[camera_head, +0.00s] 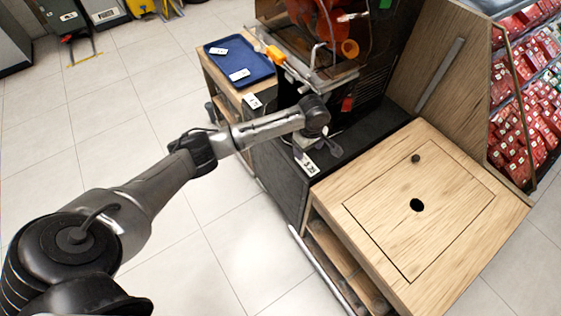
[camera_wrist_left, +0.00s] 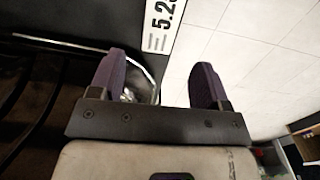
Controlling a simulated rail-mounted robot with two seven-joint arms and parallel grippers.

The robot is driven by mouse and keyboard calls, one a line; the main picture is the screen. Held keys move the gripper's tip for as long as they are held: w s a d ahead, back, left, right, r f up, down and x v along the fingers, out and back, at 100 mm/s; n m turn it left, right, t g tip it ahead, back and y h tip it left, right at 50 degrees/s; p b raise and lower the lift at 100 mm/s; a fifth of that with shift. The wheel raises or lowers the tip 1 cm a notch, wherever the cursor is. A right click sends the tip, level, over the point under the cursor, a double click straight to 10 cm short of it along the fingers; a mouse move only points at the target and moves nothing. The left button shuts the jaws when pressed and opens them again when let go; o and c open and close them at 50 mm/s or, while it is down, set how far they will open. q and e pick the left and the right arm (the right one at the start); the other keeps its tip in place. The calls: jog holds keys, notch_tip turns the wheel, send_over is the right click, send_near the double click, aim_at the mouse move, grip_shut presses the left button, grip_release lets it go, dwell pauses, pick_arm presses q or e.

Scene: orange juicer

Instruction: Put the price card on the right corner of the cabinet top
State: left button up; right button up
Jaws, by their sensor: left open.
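A white price card (camera_head: 307,164) with black digits is at the front edge of the dark counter (camera_head: 368,136), beside the light wooden cabinet. In the left wrist view the price card (camera_wrist_left: 161,24) shows "5.2" and is partly cut off by the top edge. My left gripper (camera_wrist_left: 160,65) is open, its two purple-grey fingers apart, with the card ahead of the gap between them. In the head view my left gripper (camera_head: 322,150) is over the counter close to the card, partly hidden by its wrist. The wooden cabinet top (camera_head: 375,205) has a dark round hole. My right gripper is out of view.
The orange juicer (camera_head: 335,30) stands behind my left wrist. A blue tray (camera_head: 262,62) with white cards lies on a cabinet at the left, and another card (camera_head: 254,101) is at that cabinet's front. Red-packed shelves (camera_head: 525,100) stand at the right. The wooden top is mostly clear.

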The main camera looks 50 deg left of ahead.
pick_arm(q)
jog(key=s+d+f+m+t+h, duration=0.1)
jog(key=s+d+f+m, duration=0.3)
jog(key=s+d+m, duration=0.3)
jog(key=s+d+f+m+t+h, duration=0.1)
jog(key=s+d+f+m, duration=0.4)
jog(key=s+d, duration=0.4)
jog(key=s+a+r+m+y, duration=0.1)
jog(key=s+r+m, duration=0.1)
jog(key=s, duration=0.7)
jog(key=s+a+r+m+t, duration=0.1)
jog(key=s+a+r+m, duration=0.1)
jog(key=s, duration=0.7)
jog(key=r+m, duration=0.1)
jog(key=m, duration=0.1)
jog(key=shift+s+m+t+y, duration=0.25)
jog(key=shift+m+t+y, duration=0.05)
jog(key=shift+m+y, duration=0.1)
jog(key=shift+d, duration=0.1)
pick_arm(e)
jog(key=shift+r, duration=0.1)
pick_arm(q)
notch_tip(320, 180, up, 38)
jog(key=p, duration=3.7)
jog(key=shift+f+p, duration=0.2)
jog(key=shift+p, duration=0.1)
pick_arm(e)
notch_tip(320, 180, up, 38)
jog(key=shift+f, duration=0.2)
